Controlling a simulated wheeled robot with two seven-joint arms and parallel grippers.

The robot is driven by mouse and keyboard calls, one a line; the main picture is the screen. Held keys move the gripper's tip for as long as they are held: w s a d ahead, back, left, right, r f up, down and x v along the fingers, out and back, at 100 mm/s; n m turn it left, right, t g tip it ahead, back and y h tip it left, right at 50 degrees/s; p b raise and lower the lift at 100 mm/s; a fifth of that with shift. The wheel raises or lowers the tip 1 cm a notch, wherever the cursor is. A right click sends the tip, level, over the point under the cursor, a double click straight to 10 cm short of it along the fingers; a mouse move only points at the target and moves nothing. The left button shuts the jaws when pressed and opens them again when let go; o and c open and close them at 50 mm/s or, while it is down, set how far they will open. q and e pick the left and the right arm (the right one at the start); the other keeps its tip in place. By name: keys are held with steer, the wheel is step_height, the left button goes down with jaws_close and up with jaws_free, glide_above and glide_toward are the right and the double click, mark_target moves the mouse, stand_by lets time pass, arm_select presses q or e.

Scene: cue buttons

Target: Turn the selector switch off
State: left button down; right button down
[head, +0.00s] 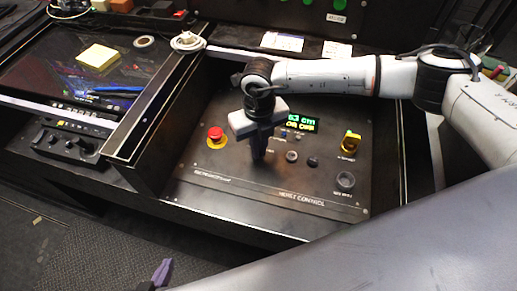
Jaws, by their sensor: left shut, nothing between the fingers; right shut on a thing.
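A black control panel (222,180) lies tilted in a recess of the desk. My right gripper (258,156) points down onto its middle with its fingers closed. What lies between the fingertips is hidden by the gripper; it may be the selector switch, but I cannot tell. My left gripper (163,272) shows only as purple fingertips at the bottom edge, closed and away from the panel.
A red mushroom button (215,135) stands left of my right gripper. A small green-lit display (300,122), small round buttons (292,156) and a larger dark knob (345,181) are to the right. A yellow note pad (97,56) lies on the left desk.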

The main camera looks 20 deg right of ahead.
steer(key=shift+n, duration=0.5)
steer(key=c, duration=1.9)
jaws_free()
steer(key=shift+r, duration=0.15)
step_height(320, 180, up, 10)
steer(key=shift+b, duration=0.45)
